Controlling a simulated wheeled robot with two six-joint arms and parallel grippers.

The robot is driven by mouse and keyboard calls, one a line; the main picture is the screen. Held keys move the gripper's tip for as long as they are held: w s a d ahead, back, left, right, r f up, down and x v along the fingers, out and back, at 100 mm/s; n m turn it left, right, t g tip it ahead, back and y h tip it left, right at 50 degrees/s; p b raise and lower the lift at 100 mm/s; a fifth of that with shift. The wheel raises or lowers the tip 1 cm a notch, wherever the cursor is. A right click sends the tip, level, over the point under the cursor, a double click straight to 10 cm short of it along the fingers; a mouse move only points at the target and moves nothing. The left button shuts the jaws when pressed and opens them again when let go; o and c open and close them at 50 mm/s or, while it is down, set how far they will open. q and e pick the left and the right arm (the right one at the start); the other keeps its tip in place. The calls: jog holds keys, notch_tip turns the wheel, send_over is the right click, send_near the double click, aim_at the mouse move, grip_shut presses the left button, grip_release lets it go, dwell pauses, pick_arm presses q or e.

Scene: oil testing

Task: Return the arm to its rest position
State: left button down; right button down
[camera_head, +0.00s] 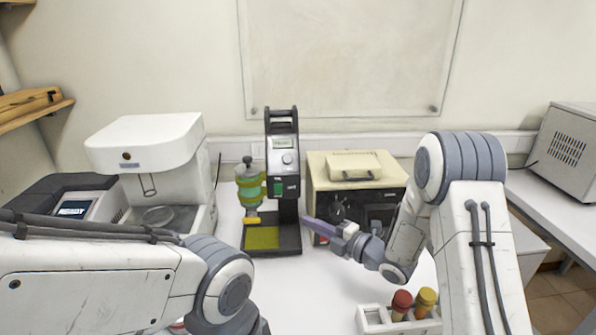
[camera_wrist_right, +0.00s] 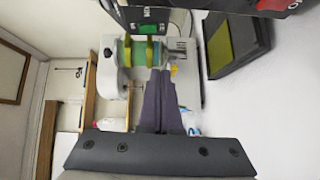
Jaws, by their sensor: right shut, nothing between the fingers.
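My right arm (camera_head: 465,240) comes in from the right in the head view. Its right gripper (camera_head: 312,224) is over the table in front of the cream machine, pointing left. Its purple fingers are together and empty, and they also show in the right wrist view (camera_wrist_right: 160,85). My left arm (camera_head: 110,280) crosses the lower left of the head view; its gripper is out of the frame. A green vessel (camera_head: 250,186) is at the black stand (camera_head: 285,235), left of the right gripper and apart from it. The vessel shows ahead of the fingers in the wrist view (camera_wrist_right: 140,52).
A white machine (camera_head: 150,150) and a device with a display (camera_head: 75,207) stand at the left. A cream machine (camera_head: 355,175) stands behind the right gripper. A white rack (camera_head: 375,318) with a red-capped tube (camera_head: 401,302) and a yellow-capped tube (camera_head: 426,300) is near the front right. The middle table is clear.

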jog(key=s+a+r+m+g+h, duration=0.1)
jog(key=s+m+g+h, duration=0.4)
jog(key=s, duration=1.3)
jog(key=s+a+r+m+g+h, duration=0.1)
jog(key=s+m+g+h, duration=0.5)
jog(key=s+m, duration=0.8)
jog(key=s+g, duration=0.1)
jog(key=s, duration=0.3)
jog(key=shift+s+h, duration=0.15)
jog(key=shift+h, duration=0.15)
